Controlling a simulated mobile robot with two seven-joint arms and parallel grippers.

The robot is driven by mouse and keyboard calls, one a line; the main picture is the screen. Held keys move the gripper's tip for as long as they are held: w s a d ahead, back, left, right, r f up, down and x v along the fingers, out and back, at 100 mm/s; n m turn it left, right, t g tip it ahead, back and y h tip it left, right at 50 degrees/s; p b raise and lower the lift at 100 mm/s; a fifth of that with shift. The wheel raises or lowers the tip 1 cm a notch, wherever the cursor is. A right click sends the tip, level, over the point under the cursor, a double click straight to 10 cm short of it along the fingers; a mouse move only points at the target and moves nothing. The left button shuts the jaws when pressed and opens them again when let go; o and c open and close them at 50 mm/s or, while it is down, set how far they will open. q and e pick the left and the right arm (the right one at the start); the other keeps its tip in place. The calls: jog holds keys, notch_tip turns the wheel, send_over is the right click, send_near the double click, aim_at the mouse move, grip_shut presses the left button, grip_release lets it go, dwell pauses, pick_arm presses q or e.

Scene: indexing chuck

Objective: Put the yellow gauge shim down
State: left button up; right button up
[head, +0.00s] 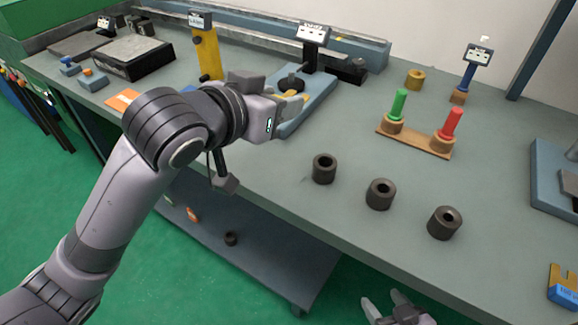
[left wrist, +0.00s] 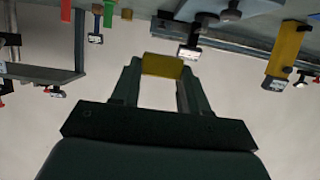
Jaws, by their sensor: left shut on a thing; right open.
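The yellow gauge shim (left wrist: 162,65) is between my left fingertips in the left wrist view. My left gripper (left wrist: 160,72) is shut on it. In the head view my left gripper (head: 290,104) is over the near part of a light blue fixture base (head: 318,91), and a little yellow shows beside its fingers. The gripper hides most of the shim there, and I cannot tell whether the shim touches the base. My right gripper (head: 395,312) is open and empty at the bottom edge of the head view, in front of the bench.
Three dark collars (head: 380,193) stand on the grey bench (head: 290,215). A wooden stand (head: 413,138) holds a green and a red pin. A yellow labelled post (head: 207,53) stands behind my left arm. A blue and yellow part (head: 563,289) lies at lower right.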

aim_at(279, 177)
pick_arm(q)
notch_tip(279, 177, down, 14)
jog(key=shift+r+b, duration=0.2)
jog(key=shift+b, duration=0.75)
jog(key=shift+f, duration=0.25)
jog(key=o, duration=1.1)
jog(key=shift+f, duration=0.1)
jog(key=shift+r, duration=0.2)
jog(key=shift+s+a, duration=0.15)
jog(key=shift+s, duration=0.05)
jog(key=p+v, duration=0.1)
jog(key=v, duration=1)
jog(key=shift+s+a+r, duration=0.1)
jog(key=shift+a, duration=0.05)
